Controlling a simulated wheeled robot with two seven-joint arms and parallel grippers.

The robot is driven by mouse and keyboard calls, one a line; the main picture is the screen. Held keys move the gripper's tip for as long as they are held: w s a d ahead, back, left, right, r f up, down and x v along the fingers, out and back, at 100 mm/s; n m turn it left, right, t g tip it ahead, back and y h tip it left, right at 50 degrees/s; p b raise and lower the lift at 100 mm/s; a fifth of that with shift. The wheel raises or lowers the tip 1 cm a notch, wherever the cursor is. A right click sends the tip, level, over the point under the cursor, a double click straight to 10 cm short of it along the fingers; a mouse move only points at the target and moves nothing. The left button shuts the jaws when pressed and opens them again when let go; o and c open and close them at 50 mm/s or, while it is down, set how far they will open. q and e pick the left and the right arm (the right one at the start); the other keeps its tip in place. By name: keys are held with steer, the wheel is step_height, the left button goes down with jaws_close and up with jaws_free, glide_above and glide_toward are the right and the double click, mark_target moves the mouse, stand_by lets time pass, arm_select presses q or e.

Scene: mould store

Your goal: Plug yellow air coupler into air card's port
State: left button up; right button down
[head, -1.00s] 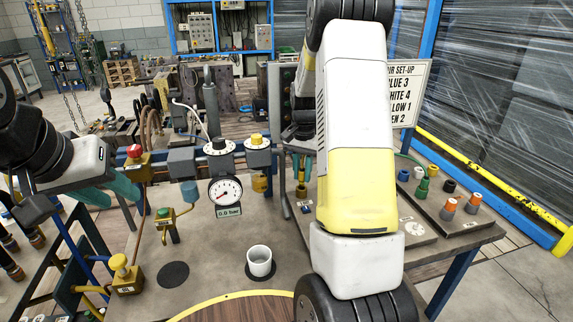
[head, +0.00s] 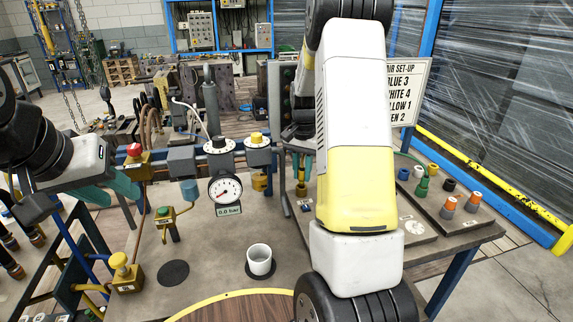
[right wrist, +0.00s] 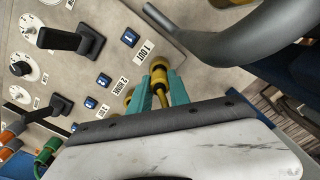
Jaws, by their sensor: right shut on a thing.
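The air card (head: 400,92) stands upright at the right in the head view, partly behind my right arm; its readable lines include "BLUE 3", "WHITE 4" and "LOW 1". My right gripper (right wrist: 161,88) has teal fingers closed on the yellow coupler (right wrist: 160,98). In the right wrist view they are beside the panel's "1 OUT" label (right wrist: 145,49). Yellow parts show around the fingertips; I cannot tell whether the coupler is seated in a port. The gripper is small in the head view (head: 301,168). My left gripper (head: 112,188) is open and empty, left of the gauge.
A pressure gauge (head: 225,190) hangs from the pipe unit. A white cup (head: 259,260) stands on the table. Orange-topped fittings (head: 448,208) and a green coupler (head: 421,188) stand at the right. Black lever handles (right wrist: 78,40) jut from the panel. A grey curved bar (right wrist: 215,42) passes close by.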

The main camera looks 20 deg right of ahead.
mark_target(302, 168)
steer(key=shift+f, duration=1.1)
stand_by(1.5)
steer(key=c, duration=1.1)
jaws_free()
steer(key=shift+c, duration=0.2)
steer(key=shift+o, duration=0.2)
steer(key=o, duration=0.4)
steer(key=shift+c, duration=0.2)
steer(key=shift+r, duration=3.8)
